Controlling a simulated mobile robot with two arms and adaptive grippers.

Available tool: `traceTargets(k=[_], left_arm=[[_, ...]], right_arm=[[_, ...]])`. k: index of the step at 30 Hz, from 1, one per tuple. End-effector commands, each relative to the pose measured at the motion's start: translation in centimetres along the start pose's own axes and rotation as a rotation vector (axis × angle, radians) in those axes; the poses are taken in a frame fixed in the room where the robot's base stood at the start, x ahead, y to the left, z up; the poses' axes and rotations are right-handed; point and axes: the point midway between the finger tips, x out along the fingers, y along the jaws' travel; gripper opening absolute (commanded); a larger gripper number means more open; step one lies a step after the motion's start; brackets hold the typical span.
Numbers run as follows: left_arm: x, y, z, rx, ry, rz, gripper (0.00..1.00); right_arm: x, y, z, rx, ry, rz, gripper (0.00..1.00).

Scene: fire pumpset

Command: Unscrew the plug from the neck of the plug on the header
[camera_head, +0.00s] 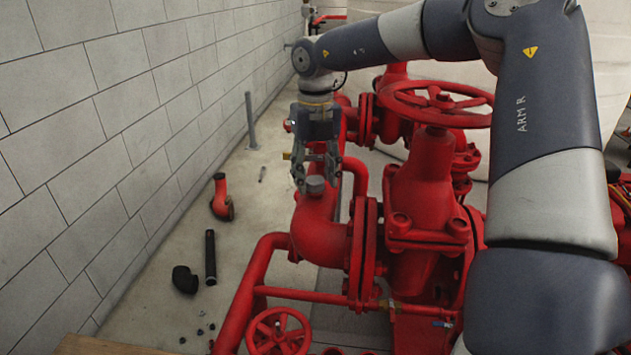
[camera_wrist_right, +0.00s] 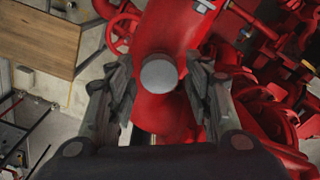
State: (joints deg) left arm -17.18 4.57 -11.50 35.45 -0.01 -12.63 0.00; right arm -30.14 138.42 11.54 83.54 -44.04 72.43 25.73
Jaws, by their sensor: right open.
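The grey round plug (camera_head: 315,185) sits upright on top of the red header pipe (camera_head: 318,230), at its bend. In the right wrist view the plug (camera_wrist_right: 159,73) shows as a grey disc near the middle, with the red pipe (camera_wrist_right: 165,30) around and beneath it. My right gripper (camera_head: 316,178) comes down from above, its fingers around the plug's place. In the right wrist view its two fingers (camera_wrist_right: 160,95) are spread on either side of the plug, with gaps to it. The neck under the plug is mostly hidden. My left gripper is in neither view.
A large red handwheel (camera_head: 437,98) and valve body (camera_head: 428,205) stand right of the plug. A smaller handwheel (camera_head: 278,332) is at the front. A red elbow (camera_head: 221,198), black pipe (camera_head: 210,257) and black elbow (camera_head: 184,280) lie on the floor by the block wall (camera_head: 110,130).

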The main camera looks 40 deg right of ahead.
Motion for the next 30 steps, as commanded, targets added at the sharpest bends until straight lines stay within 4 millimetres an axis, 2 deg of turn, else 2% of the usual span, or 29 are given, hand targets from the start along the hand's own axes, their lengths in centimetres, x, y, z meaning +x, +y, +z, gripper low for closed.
traceTargets(k=[1, 8, 15, 23, 26, 30], left_arm=[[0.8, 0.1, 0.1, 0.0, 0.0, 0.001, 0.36], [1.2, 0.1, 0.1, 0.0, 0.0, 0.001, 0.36], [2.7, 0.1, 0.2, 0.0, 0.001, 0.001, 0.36], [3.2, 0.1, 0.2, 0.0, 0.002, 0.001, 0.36], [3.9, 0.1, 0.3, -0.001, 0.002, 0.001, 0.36], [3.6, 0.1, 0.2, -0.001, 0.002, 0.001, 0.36]], right_arm=[[0.3, 0.0, 0.1, 0.053, -0.002, -0.003, 0.47], [0.1, 0.0, 0.0, 0.187, -0.001, -0.002, 0.47], [0.2, 0.0, 0.0, 0.464, -0.002, -0.002, 0.47], [0.1, 0.0, 0.0, 0.619, -0.002, -0.001, 0.47], [0.2, 0.0, 0.0, 0.746, -0.003, -0.001, 0.47], [0.0, 0.0, 0.0, 0.891, 0.0, 0.0, 0.47]])
